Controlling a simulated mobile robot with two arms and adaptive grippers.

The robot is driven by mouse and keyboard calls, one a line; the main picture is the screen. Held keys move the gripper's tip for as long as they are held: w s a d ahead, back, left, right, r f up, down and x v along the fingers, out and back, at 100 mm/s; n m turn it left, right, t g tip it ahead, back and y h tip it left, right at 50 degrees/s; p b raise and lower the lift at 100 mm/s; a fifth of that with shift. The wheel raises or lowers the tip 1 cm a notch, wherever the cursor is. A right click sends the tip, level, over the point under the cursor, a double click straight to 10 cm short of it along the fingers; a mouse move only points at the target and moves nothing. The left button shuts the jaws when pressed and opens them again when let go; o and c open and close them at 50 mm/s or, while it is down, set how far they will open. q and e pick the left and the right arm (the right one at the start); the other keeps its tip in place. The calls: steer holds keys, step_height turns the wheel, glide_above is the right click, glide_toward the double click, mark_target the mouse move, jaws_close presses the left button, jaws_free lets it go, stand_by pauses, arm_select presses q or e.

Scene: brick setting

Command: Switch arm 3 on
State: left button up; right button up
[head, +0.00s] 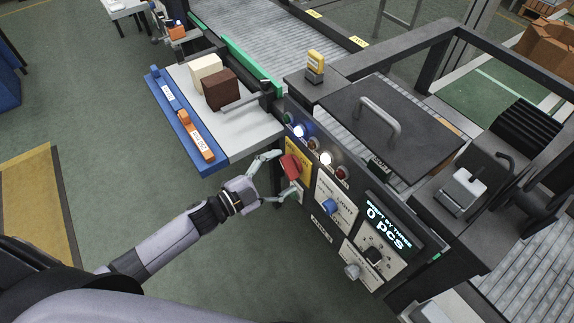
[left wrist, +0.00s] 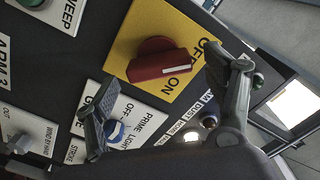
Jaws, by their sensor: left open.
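A red rotary knob (head: 291,167) sits on a yellow plate (head: 300,148) on the dark front panel of the machine. In the left wrist view the knob (left wrist: 158,62) has a white line on its handle, and the plate (left wrist: 135,28) reads OFF and ON. My left gripper (head: 288,176) is open in front of this plate, its fingers spread to either side of the knob. In the left wrist view the fingers (left wrist: 162,98) stand apart with nothing between them; contact with the knob cannot be told.
A blue knob (head: 331,207) on a PRIME LIGHT plate lies close by the red one. A display (head: 386,218) reads 0 pcs. Lit lamps (head: 299,131) line the panel's upper edge. A side table (head: 245,133) with blocks and a blue rail adjoins the panel.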

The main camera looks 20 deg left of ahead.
mark_target(291, 167)
arm_select(q)
steer(key=shift+x, duration=1.1)
steer(key=shift+c, duration=0.6)
steer(key=c, duration=1)
